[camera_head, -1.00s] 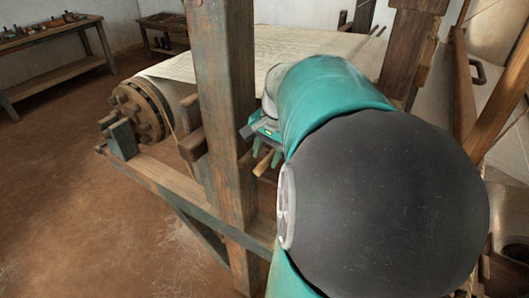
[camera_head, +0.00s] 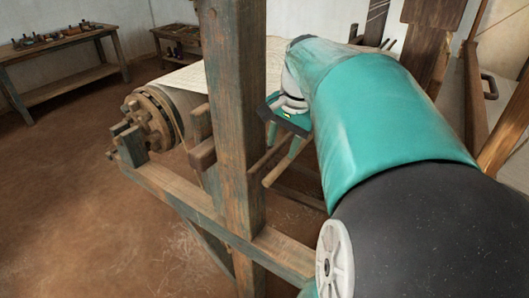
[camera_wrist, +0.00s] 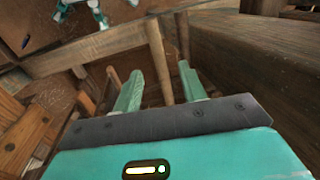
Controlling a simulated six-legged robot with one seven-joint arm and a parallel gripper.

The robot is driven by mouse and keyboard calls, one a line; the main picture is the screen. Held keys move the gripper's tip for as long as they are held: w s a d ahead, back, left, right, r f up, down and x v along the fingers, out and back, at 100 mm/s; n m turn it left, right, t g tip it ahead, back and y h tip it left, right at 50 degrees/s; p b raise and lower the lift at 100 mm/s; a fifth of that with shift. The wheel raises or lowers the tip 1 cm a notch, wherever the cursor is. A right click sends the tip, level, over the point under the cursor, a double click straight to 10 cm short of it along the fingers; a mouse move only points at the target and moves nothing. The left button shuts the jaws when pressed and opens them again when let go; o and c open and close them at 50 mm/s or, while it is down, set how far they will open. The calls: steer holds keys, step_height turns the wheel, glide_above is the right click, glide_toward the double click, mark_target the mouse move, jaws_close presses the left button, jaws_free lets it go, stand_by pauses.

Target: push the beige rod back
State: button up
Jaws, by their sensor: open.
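The beige rod (camera_wrist: 159,58) shows in the wrist view as a slim bar running up between my fingers from the jaw plate. In the head view the beige rod (camera_head: 279,170) sticks out at a slant just right of the upright post. My gripper (camera_head: 281,148) hangs beside that post, its teal fingers close to the rod. In the wrist view my gripper (camera_wrist: 161,72) is open, one finger on each side of the rod, with gaps visible. I cannot tell how deep the rod lies between them. The rod's far part is hidden.
The thick upright post (camera_head: 234,110) stands close left of my gripper. A lower frame beam (camera_head: 185,195) runs in front. The cloth roller with its toothed wheel (camera_head: 150,120) is at left, under pale cloth (camera_head: 188,78). A tool bench (camera_head: 70,85) stands far left; the floor there is clear.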

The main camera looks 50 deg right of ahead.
steer(key=r, duration=0.2)
steer(key=s+r, duration=0.1)
steer(key=r, duration=0.2)
steer(key=shift+s+r, duration=0.1)
steer(key=shift+r, duration=0.2)
steer(key=w+a+f+n+t, duration=0.1)
steer(key=a+f+n, duration=0.2)
steer(key=a, duration=0.7)
steer(key=w+a+f+n+t, duration=0.1)
steer(key=a+f+n, duration=0.3)
steer(key=a+n, duration=0.4)
steer(key=w+a+f+n+t, duration=0.1)
steer(key=a+f+n, duration=0.3)
steer(key=a, duration=0.9)
steer(key=shift+w+n, duration=0.3)
steer(key=shift+n, duration=0.7)
steer(key=shift+c, duration=0.5)
steer(key=shift+d, duration=0.1)
